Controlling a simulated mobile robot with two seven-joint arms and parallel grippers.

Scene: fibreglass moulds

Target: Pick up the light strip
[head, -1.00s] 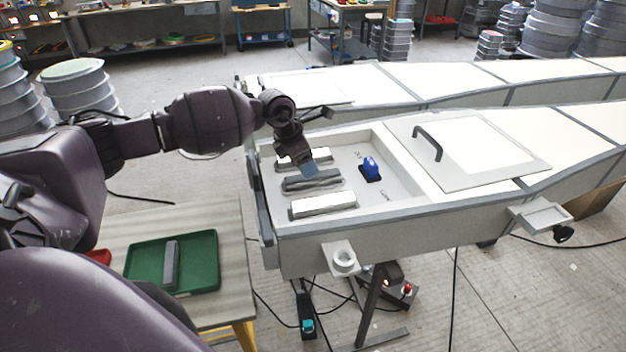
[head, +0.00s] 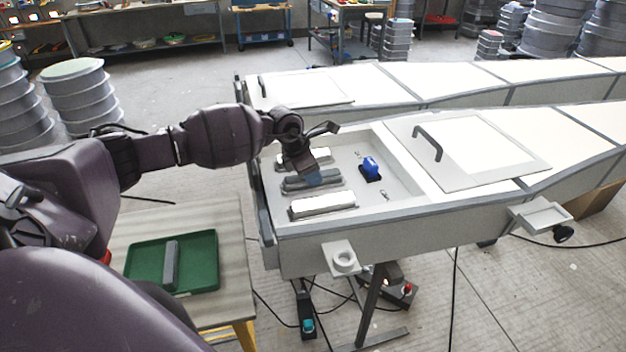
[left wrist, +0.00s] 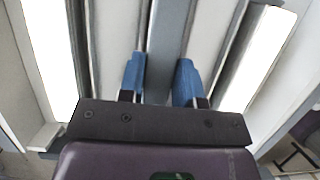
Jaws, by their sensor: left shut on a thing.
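Three strips lie side by side in the open compartment of the near white mould. The middle light strip (head: 296,181) is grey and unlit; the back strip (head: 319,154) and the front strip (head: 322,205) glow white. My left gripper (head: 315,179) points down at the middle strip and is shut on it. In the left wrist view the blue fingers (left wrist: 160,82) stand either side of the grey strip (left wrist: 172,40), with the lit strips beyond on both sides. I cannot tell whether it is clear of its seat. My right gripper is out of view.
A blue switch (head: 371,167) stands right of the strips inside the compartment walls. A white lid panel (head: 475,150) with a dark handle lies to the right. A green tray (head: 205,262) holding a grey bar (head: 171,264) sits on a table at lower left.

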